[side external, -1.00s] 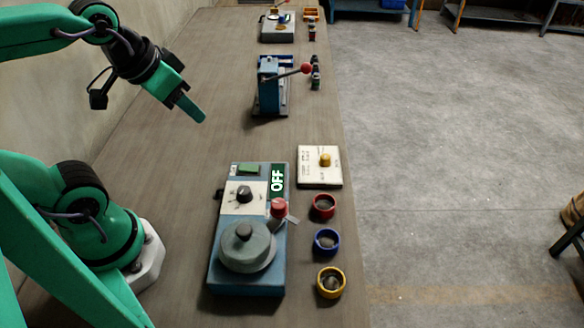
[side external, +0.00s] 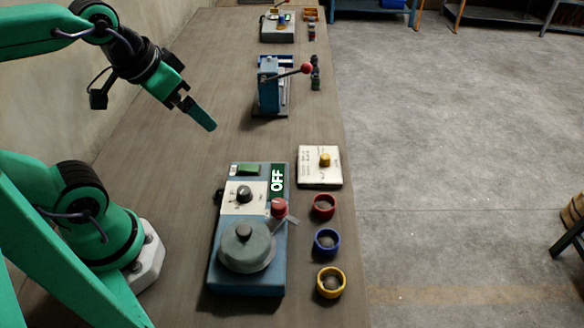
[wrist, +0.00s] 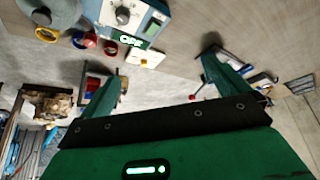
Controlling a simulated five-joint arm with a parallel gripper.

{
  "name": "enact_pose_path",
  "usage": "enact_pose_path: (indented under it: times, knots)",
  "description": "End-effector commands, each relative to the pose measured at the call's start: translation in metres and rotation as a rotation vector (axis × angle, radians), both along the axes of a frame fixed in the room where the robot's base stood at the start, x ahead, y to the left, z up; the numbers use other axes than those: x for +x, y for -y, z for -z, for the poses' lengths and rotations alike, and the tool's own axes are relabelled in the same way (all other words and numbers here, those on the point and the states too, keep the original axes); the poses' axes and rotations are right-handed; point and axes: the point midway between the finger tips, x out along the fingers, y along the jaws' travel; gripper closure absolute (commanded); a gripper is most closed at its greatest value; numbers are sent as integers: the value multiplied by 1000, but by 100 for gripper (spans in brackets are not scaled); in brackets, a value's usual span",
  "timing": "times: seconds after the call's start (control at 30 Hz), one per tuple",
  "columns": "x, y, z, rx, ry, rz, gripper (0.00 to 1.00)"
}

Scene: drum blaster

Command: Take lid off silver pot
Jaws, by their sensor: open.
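The silver pot (side external: 247,262) sits on the front part of a blue machine (side external: 218,272), its round grey lid (side external: 243,240) on top with a knob in the middle. In the wrist view the pot (wrist: 40,16) is partly cut off at the upper left. My gripper (side external: 198,114) is open and empty, in the air over the table, behind and to the left of the machine in the side view. Its two green fingers spread apart in the wrist view (wrist: 163,78), with nothing between them.
A red knob (side external: 279,207) and an OFF sign (side external: 277,181) are on the machine. A press with a red-ended lever (side external: 270,88) stands farther back. The table left of the machine is clear.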

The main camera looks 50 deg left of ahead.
Motion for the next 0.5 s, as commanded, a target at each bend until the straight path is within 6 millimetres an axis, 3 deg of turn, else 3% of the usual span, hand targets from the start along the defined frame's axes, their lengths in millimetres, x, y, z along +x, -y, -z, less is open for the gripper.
enact_pose_path:
  times: [0.27,0.5]
  knots:
    - [1,3,1,-8,-8,-2,0]
    - [7,27,11,-68,-80,-32,0]
